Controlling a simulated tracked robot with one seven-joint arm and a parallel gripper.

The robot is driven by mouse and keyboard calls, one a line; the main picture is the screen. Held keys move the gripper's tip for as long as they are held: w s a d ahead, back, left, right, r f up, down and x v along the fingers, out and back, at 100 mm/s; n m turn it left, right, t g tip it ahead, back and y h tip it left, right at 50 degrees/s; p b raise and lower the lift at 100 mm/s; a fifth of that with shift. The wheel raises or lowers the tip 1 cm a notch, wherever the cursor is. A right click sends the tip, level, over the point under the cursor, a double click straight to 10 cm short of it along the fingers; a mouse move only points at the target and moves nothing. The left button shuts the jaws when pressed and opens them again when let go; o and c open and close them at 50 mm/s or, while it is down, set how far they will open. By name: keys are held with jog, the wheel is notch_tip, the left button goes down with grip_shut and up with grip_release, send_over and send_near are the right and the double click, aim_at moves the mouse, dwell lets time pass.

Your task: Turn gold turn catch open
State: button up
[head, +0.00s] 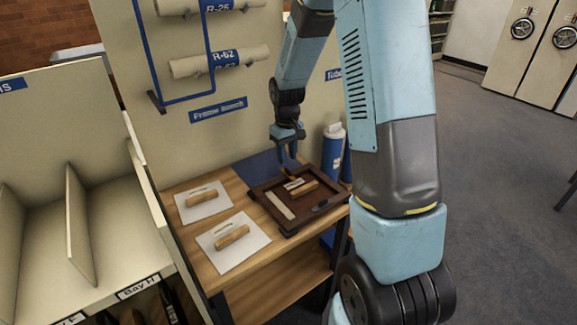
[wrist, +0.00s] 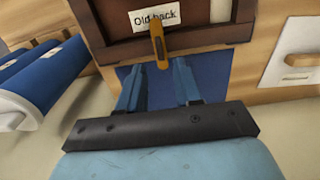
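The gold turn catch (wrist: 158,43) stands out in the wrist view, its length running up the picture from the dark frame rail onto the board with the "Old back" label (wrist: 153,17). In the head view the catch (head: 289,177) is small, at the far edge of the brown frame (head: 281,226) on the bench. My gripper (wrist: 158,66) is open, with a blue finger on each side of the catch's line. The catch's near end lies about level with the fingertips. No contact shows. The gripper (head: 288,158) is above the frame's far edge in the head view.
Two white sheets with wooden-handled tools, a near sheet (head: 218,256) and a far sheet (head: 189,213), lie left of the frame on the wooden bench (head: 257,258). A blue cylinder (head: 333,158) stands behind right. A blue mat (head: 257,166) lies behind the frame.

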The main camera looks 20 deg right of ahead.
aim_at(287, 168)
jog(key=shift+f, duration=2.5)
grip_shut()
